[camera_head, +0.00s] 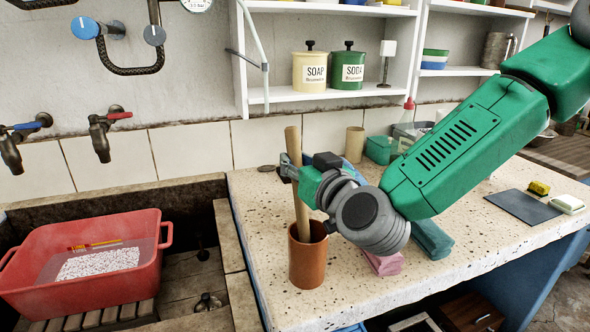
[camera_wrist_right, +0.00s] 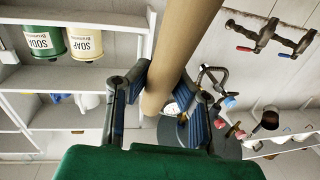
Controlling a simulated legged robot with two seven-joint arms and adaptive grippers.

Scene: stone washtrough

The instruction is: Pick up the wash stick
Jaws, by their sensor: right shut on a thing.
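The wash stick (camera_head: 293,155) is a pale wooden rod standing slightly tilted in a brown cylindrical pot (camera_head: 308,262) on the speckled counter. Its lower end is hidden inside the pot. My right gripper (camera_head: 290,172) comes in from the right and is closed around the upper part of the stick. In the right wrist view the stick (camera_wrist_right: 180,50) runs between the two dark fingers of the gripper (camera_wrist_right: 165,95), which press on it from both sides. My left gripper is in neither view.
A red basin (camera_head: 85,285) sits in the stone trough at the left, below two taps (camera_head: 100,135). Pink and teal cloths (camera_head: 432,238) lie right of the pot, under my right arm. Shelves with SOAP and SODA tins (camera_head: 347,70) hang behind. The counter's front left is clear.

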